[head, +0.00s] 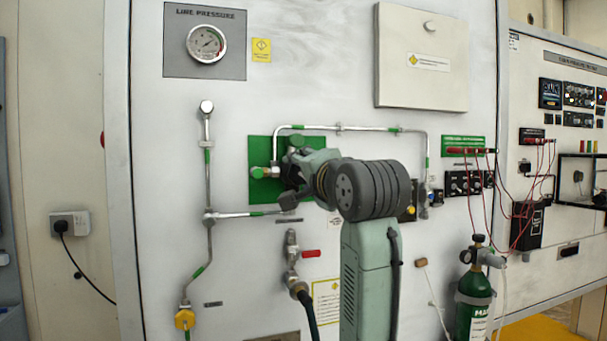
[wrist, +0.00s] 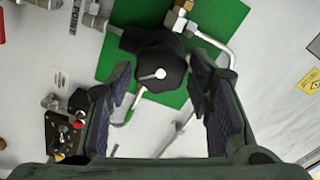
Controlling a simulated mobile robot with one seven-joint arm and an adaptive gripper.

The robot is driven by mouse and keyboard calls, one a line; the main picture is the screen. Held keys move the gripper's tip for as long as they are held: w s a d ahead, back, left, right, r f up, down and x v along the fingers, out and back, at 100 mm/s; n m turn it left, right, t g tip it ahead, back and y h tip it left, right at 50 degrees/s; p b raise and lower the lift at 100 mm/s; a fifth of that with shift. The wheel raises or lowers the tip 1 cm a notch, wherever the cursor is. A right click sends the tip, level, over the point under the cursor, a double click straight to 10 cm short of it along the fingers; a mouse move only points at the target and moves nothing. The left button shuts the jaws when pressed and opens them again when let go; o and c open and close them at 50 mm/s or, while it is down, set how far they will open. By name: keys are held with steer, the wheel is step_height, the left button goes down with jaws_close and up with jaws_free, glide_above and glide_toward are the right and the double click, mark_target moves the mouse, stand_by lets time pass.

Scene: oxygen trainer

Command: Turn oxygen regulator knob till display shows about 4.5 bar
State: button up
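The dark, lobed regulator knob (wrist: 155,62) with a pale centre and pointer is in the wrist view, in front of the green backing plate (wrist: 225,22). My gripper (wrist: 163,85) is open, its two padded fingers on either side of the knob, with no clear contact on either one. In the head view my gripper (head: 292,186) is at the green plate (head: 258,150) and, with my arm, hides the knob. The round line pressure gauge (head: 206,43) is at the upper left; its reading is too small to tell. No readable bar value shows.
Metal pipes (head: 365,129) run around the green plate. A red-handled valve (head: 311,253) with a hose is below it. A green cylinder (head: 474,306) stands at the lower right, near red wires (head: 514,225). A small control box (wrist: 70,135) shows at left in the wrist view.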

steer(key=shift+o, duration=0.8)
steer(key=shift+a, duration=0.1)
steer(key=s+d+n+b, duration=0.2)
steer(key=s+d+n, duration=0.1)
steer(key=s+n, duration=0.95)
steer(key=s+a+n+g+y, duration=0.2)
steer(key=a+n+y, duration=0.4)
steer(key=a, duration=0.7)
steer(key=s+a+r+n+g+y, duration=0.1)
steer(key=s+a+n+y, duration=0.3)
steer(key=a+y, duration=0.6)
steer(key=shift+a+r+n+g, duration=0.15)
steer(key=shift+a+n+g, duration=0.85)
steer(key=shift+a, duration=1.2)
